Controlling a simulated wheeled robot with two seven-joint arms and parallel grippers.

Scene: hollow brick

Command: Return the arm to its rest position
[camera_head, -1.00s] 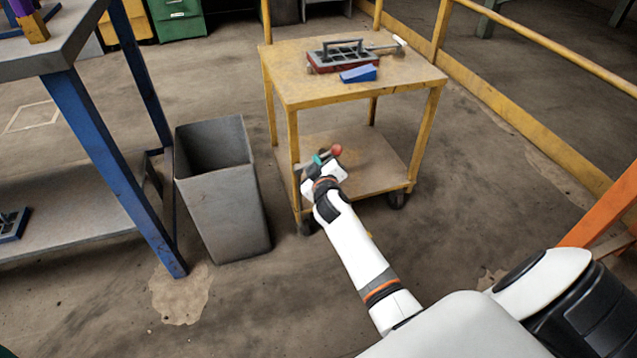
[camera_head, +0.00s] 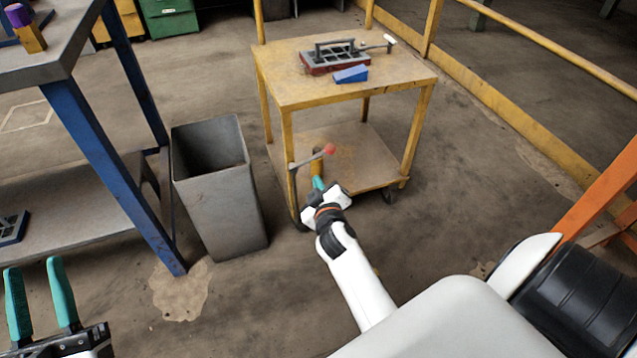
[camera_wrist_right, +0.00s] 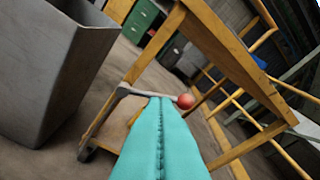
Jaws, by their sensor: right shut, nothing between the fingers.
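My right gripper (camera_head: 318,184) is beside the lower shelf of a yellow cart (camera_head: 300,95). Its teal fingers are pressed together and empty, and they also show in the right wrist view (camera_wrist_right: 160,100). A grey rod with a red ball end (camera_head: 328,149) is just beyond the fingertips; it also shows in the right wrist view (camera_wrist_right: 185,101). I cannot tell whether the fingers touch it. My left gripper (camera_head: 34,268) is at the bottom left of the head view, with its two teal fingers apart and nothing between them.
A grey bin (camera_head: 225,200) stands left of the cart, beside a blue-legged workbench (camera_head: 105,160). On the cart top are a red and grey brick mould (camera_head: 330,62) and a blue block (camera_head: 351,74). An orange frame (camera_head: 600,190) is at the right. Floor in front is clear.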

